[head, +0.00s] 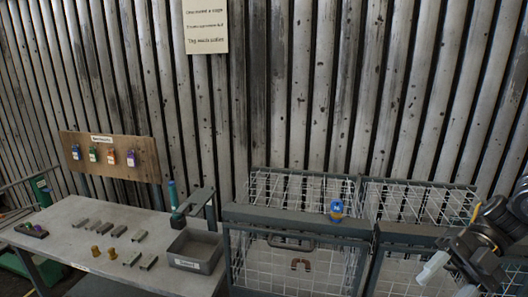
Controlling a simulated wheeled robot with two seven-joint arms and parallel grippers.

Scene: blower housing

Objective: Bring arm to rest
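My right gripper (442,284) is at the lower right, in front of the right-hand wire cage (408,205). Its two pale fingers are spread apart, with nothing seen between them. One fingertip is cut off by the bottom edge. Its dark arm comes in from the right edge. My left gripper and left arm are out of view.
A grey table (120,222) at the left holds several small metal parts and a grey bin (195,250). A pegboard (112,157) with coloured tags stands behind it. A middle wire cage (290,187) carries a blue tag (336,208) and a closed lid bar.

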